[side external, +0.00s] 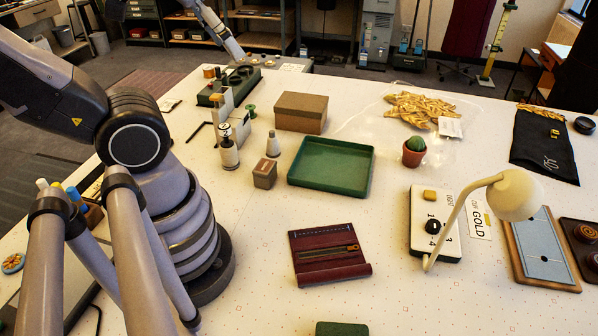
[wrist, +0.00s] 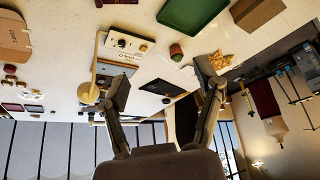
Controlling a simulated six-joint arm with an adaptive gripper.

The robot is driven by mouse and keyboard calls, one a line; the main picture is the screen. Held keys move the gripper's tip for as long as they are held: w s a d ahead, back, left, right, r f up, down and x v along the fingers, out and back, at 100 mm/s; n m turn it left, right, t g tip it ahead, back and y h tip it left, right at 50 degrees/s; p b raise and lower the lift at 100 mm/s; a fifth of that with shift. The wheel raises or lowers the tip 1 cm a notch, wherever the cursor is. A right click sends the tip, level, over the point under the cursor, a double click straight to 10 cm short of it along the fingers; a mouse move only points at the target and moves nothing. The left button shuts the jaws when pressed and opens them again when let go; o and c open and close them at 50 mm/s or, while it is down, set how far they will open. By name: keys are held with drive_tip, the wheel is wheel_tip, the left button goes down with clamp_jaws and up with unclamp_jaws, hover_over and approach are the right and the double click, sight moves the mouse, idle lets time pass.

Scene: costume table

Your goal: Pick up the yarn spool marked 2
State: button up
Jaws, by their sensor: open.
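I cannot make out my gripper in the side external view.
A potted cactus (side external: 414,152), dial panel (side external: 425,240) and cream lamp (side external: 513,195) stand right. Bare table surrounds the pouch.

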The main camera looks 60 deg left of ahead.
drive_tip(key=w+a+f+m+g+y, duration=0.3)
drive_tip(key=w+a+f+g+y, duration=0.3)
drive_tip(key=f, duration=0.4)
drive_tip(key=w+a+f+m+g+y, duration=0.3)
drive_tip(key=w+a+f+g, duration=0.3)
drive_tip(key=w+f+g, duration=0.4)
drive_tip(key=m+y, duration=0.5)
drive_tip(key=y, duration=0.1)
approach(230, 132)
drive_tip(key=shift+v, duration=1.1)
drive_tip(key=shift+a, duration=0.3)
drive_tip(key=x, duration=1.3)
drive_tip(key=shift+s+a+f, duration=0.1)
drive_tip(key=shift+s, duration=0.15)
clamp_jaws()
